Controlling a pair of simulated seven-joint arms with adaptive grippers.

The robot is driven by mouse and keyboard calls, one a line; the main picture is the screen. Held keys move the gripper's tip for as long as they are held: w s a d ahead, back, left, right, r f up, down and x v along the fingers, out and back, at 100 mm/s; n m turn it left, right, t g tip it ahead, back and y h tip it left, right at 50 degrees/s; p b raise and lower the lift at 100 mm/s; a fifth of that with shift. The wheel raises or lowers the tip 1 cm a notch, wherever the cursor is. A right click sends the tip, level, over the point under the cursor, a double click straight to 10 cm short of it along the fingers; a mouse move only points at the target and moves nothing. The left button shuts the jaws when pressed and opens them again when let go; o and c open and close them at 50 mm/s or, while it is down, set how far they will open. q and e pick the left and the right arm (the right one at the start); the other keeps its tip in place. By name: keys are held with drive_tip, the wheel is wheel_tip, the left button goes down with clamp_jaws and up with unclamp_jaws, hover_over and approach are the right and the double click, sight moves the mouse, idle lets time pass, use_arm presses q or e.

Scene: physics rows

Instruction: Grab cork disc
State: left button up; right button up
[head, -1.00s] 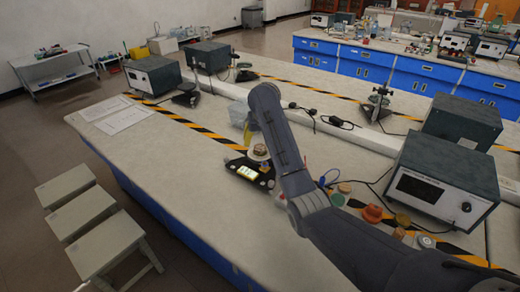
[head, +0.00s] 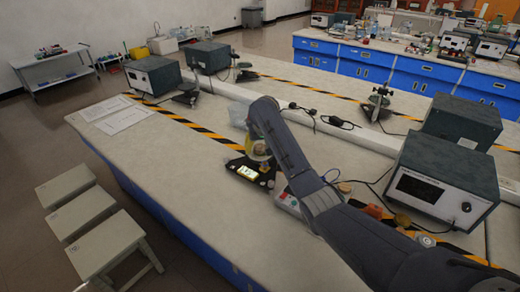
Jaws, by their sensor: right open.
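My right gripper (head: 257,150) shows at the end of the grey arm, low over a small black tray (head: 238,163) on the bench. It is open, with yellow on its fingers. A small round tan and white item (head: 261,149) is at the fingers, partly covered by them; I cannot tell whether they touch it. A small tan disc that looks like cork (head: 345,187) lies on the bench right of my arm. I cannot tell which of the two is the cork disc. My left gripper is not in view.
A lit yellow-white item (head: 247,172) lies on the tray. A red-and-grey box (head: 288,202) is beside my arm. Orange-red (head: 373,211) and amber (head: 402,220) round pieces lie further right, before a large meter (head: 440,185).

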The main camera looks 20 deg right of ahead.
drive_tip(key=c, duration=1)
